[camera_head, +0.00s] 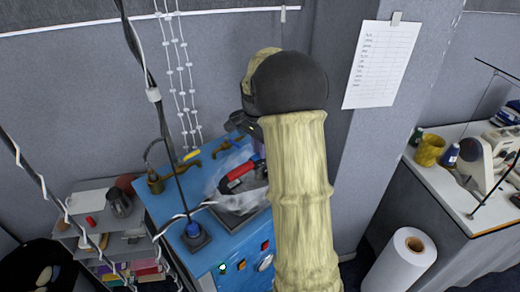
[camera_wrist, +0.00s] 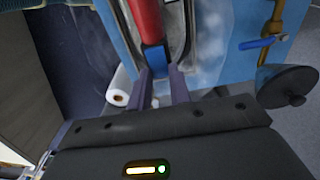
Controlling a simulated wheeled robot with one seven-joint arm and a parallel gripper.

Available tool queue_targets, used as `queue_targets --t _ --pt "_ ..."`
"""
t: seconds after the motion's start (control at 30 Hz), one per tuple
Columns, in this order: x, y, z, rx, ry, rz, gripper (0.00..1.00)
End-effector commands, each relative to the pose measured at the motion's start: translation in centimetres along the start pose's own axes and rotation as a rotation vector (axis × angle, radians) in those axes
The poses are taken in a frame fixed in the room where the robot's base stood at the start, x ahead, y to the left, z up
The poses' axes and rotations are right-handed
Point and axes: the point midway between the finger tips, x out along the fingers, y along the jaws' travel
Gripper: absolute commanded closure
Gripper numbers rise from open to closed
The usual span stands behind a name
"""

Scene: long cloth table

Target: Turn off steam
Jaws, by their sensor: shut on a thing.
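In the head view a red-handled iron (camera_head: 240,173) lies on a grey pad on top of the blue steam station (camera_head: 178,205). White steam hangs around it. My gripper is mostly hidden there behind my arm. In the wrist view my gripper (camera_wrist: 160,88) is shut at the blue end of the red handle (camera_wrist: 146,18), with its fingers either side. What lies deeper between the fingers is hard to see. Brass pipework with a blue lever (camera_wrist: 258,42) is to the right in that view, apart from my fingers. In the head view a yellow handle (camera_head: 192,155) sits at the station's back left.
A black disc knob (camera_wrist: 288,85) is close to the gripper's right. A paper roll (camera_head: 402,262) stands right. A grey pillar (camera_head: 345,140) is close beside my arm.

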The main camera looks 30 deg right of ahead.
Motion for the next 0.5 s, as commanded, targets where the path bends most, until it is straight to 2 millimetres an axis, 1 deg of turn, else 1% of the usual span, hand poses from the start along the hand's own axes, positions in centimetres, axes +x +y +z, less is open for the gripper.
queue_targets --t 0.03,0.3,0.5 --pt "0.31 -0.05 0.23 -0.005 0.027 -0.001 1.0" --pt "0.21 -0.07 0.68 -0.004 0.167 -0.002 1.0" --pt "-0.1 -0.03 0.65 0.0 0.201 -0.003 1.0"
